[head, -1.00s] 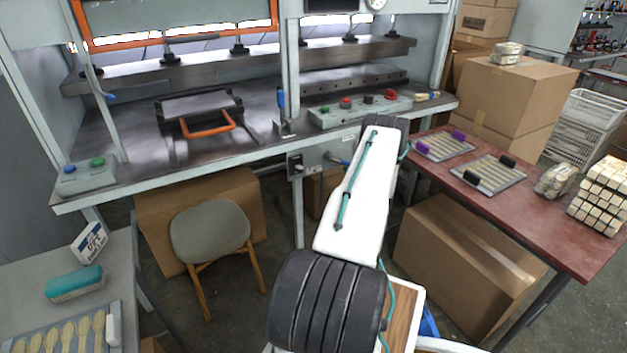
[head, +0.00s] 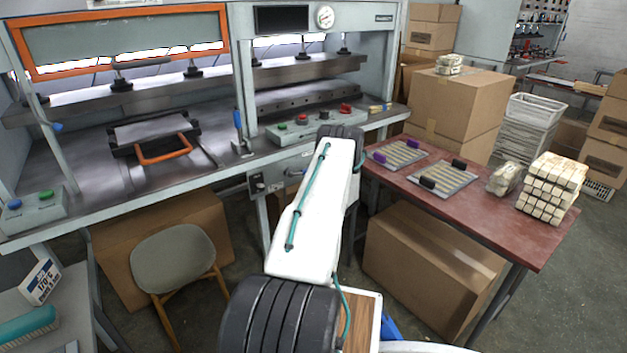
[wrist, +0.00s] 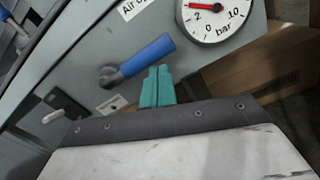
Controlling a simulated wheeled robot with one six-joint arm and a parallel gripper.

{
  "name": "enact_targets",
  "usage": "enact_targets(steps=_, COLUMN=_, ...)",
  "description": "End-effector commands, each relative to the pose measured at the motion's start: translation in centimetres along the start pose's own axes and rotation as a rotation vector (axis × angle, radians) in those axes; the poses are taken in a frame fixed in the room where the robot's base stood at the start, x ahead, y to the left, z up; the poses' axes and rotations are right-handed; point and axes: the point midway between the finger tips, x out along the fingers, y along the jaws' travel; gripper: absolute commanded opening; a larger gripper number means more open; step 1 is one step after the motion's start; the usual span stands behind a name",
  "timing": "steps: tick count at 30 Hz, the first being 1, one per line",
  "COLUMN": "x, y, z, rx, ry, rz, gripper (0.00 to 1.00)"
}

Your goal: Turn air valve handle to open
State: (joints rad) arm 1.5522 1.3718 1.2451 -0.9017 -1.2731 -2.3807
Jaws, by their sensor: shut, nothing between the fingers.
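The air valve handle (wrist: 147,56) is a blue sleeve on a grey pivot (wrist: 109,76) on the panel in the wrist view. It slants from the pivot up to the right. My gripper (wrist: 160,75) has teal fingers, shut together and empty. Their tips appear just below the handle's right part; I cannot tell if they touch it. A small bluish piece under the press's front edge in the head view (head: 295,172) looks like the handle. My arm hides the gripper there.
A round pressure gauge (wrist: 214,14) with a red needle sits up right of the handle. A switch plate (wrist: 66,112) is at left.

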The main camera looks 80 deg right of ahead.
Motion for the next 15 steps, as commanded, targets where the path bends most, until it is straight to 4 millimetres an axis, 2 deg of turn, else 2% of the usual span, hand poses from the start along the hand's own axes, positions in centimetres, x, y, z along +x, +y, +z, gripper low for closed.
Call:
enact_targets(steps=10, x=0.1, y=0.0, z=0.3, rx=-0.003, ry=-0.006, rz=0.002, gripper=0.00)
enact_targets(steps=15, x=-0.1, y=-0.2, z=-1.0, rx=-0.001, ry=-0.003, rz=0.003, gripper=0.00)
